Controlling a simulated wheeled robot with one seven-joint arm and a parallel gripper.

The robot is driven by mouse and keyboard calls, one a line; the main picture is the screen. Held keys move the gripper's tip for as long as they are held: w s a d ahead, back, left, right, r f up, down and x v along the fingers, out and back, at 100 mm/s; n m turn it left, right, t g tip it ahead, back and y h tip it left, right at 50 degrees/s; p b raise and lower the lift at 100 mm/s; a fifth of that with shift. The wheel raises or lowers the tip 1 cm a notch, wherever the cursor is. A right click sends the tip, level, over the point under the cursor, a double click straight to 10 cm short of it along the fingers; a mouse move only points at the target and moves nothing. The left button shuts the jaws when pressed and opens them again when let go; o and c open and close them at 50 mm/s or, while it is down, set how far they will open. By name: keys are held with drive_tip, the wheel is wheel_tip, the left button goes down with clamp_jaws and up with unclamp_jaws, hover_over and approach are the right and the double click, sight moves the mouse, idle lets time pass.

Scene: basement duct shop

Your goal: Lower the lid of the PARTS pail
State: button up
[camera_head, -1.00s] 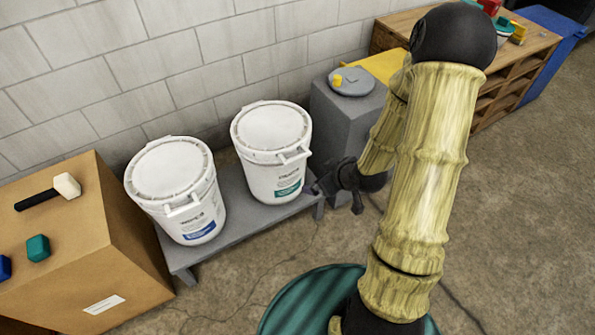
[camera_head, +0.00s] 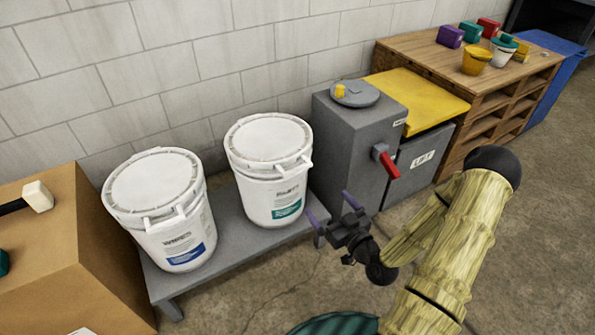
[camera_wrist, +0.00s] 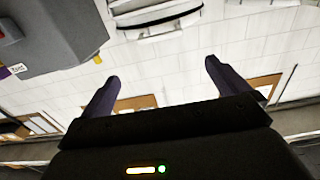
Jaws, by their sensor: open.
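The PARTS pail (camera_head: 272,188) is white with a green label patch; its lettering is small but seems to read PARTS. It stands upright at the right end of a low grey bench. Its white lid (camera_head: 268,138) lies flat across the top and looks down, with a handle-like tab at the front right. My gripper (camera_head: 331,208) is open and empty, to the right of the pail and apart from it, lower than the lid. In the wrist view my open fingers (camera_wrist: 162,72) have nothing between them; part of a white pail (camera_wrist: 155,20) shows beyond them.
A similar white pail (camera_head: 180,235) with a blue label stands left on the bench (camera_head: 232,242). A grey cabinet (camera_head: 352,150) with a red handle (camera_head: 385,160) is close right of the PARTS pail. A cardboard box (camera_head: 95,270) is at left. Floor in front is clear.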

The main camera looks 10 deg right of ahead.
sight(299, 170)
drive_tip(key=shift+w, duration=0.1)
drive_tip(key=b+x, duration=0.2)
drive_tip(key=x, duration=1.5)
drive_tip(key=shift+w, duration=0.1)
